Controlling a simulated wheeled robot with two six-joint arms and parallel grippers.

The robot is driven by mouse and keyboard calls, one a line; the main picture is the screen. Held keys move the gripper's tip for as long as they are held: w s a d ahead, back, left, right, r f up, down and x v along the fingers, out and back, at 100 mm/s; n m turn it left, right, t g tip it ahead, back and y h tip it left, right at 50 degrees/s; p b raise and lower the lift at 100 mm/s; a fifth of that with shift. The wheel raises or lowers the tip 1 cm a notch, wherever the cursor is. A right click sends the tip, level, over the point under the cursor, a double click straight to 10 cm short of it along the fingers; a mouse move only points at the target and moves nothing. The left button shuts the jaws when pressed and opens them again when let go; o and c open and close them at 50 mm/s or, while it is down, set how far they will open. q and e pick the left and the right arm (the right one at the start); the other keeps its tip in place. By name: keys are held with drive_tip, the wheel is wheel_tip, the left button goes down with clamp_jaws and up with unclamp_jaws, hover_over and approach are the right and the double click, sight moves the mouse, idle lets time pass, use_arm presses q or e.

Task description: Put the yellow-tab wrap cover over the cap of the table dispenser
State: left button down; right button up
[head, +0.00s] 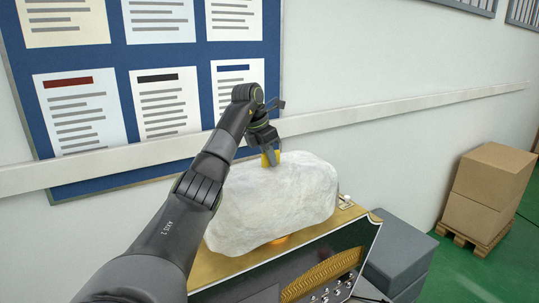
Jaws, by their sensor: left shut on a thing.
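My left gripper (268,153) is shut on the yellow tab (271,158) at the top of the wrap cover. The wrap cover (272,198) is a large, crumpled, whitish shape, seen over the top of the dispenser. The dispenser (225,268) has a gold top and a dark front with a gold fan-like part. Its cap is mostly hidden behind the cover; a small orange patch (278,241) shows below the cover's lower edge. I cannot tell whether the cover touches the gold top. My right gripper is not in view.
Grey boxes (400,250) stand just right of the dispenser. Cardboard boxes (490,190) sit on a wooden pallet (470,240) at the far right. A wall with a rail (400,105) and a blue notice board (203,60) is close behind. Green floor is clear at the lower right.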

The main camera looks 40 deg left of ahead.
use_arm(q)
drive_tip(key=c, duration=1.4)
unclamp_jaws()
drive_tip(key=shift+o, duration=0.2)
